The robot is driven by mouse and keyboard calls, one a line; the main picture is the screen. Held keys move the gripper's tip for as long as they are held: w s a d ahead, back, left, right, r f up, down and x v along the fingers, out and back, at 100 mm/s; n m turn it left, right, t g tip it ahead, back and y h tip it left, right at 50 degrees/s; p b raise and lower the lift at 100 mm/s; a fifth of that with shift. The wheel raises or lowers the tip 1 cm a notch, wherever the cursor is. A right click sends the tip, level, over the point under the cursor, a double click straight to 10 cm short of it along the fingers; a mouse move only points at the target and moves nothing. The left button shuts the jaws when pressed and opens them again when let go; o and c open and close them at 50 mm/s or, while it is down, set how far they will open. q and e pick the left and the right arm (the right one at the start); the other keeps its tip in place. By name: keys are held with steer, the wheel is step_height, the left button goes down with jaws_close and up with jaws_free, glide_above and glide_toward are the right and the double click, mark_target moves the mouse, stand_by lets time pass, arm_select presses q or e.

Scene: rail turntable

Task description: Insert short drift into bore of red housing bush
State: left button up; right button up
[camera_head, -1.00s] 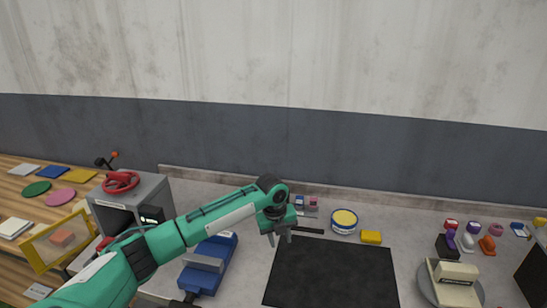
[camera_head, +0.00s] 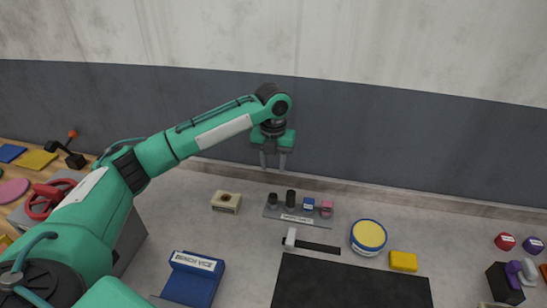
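A small grey tray (camera_head: 271,214) with a label stands at the back of the bench. On its left are two dark upright cylinders, a shorter one (camera_head: 272,200) and a taller one (camera_head: 291,198); I cannot tell for sure which is the short drift. On its right are a small blue block (camera_head: 308,203) and a small red-pink block (camera_head: 326,208), which looks like the red housing bush; its bore is too small to make out. My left gripper (camera_head: 272,166) points down with its fingers apart and empty, raised above the tray's left part in the picture. My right gripper is out of view.
A cream block with a dark hole (camera_head: 226,202) stands left of the tray. A blue bench vice (camera_head: 194,277) and black mat (camera_head: 350,284) are nearer.

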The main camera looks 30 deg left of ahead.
mark_target(273, 195)
arm_select(q)
step_height(273, 195, down, 14)
steer(key=shift+s+r+p, duration=0.1)
steer(key=shift+r+p, duration=0.1)
steer(key=shift+p, duration=1)
steer(key=shift+f, duration=0.4)
steer(key=c, duration=0.7)
steer(key=shift+o, duration=1.4)
jaws_close()
